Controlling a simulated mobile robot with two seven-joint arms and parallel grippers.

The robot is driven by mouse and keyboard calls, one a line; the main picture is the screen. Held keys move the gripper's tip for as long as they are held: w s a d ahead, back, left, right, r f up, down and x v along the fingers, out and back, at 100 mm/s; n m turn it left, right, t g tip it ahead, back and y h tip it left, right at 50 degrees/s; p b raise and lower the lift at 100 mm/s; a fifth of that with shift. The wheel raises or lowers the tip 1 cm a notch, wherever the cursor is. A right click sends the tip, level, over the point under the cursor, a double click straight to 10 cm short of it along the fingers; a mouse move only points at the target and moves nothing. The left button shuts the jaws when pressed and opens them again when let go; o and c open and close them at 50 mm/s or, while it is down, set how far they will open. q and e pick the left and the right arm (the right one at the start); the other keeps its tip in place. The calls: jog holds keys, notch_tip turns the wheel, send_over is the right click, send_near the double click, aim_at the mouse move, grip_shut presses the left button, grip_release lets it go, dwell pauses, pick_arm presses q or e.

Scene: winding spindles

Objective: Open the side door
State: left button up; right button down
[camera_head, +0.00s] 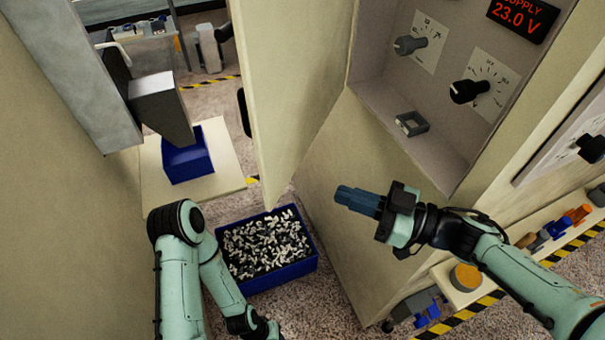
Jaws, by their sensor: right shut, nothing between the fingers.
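A tall beige door panel (292,80) stands in the upper middle of the head view, at an angle to the cabinet. A black handle (244,112) shows at its left edge. To the right of the panel, the cabinet's grey recess (385,85) with knobs is exposed. My right gripper (342,195) is shut and empty, in front of the cabinet's lower beige face, apart from the panel and the handle. My left arm (180,270) is at the lower left; its gripper fingers do not show.
A blue bin (283,283) full of small black and white parts sits on the floor below the panel. Another blue bin (187,160) stands at the left, under a grey chute (160,105).

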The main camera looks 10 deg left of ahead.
aim_at(286, 174)
pick_arm(q)
jog(key=shift+w+r, duration=0.15)
jog(key=shift+w, duration=0.05)
pick_arm(e)
jog(key=x, duration=0.9)
jog(key=shift+w+a, duration=0.2)
jog(key=shift+a, duration=0.1)
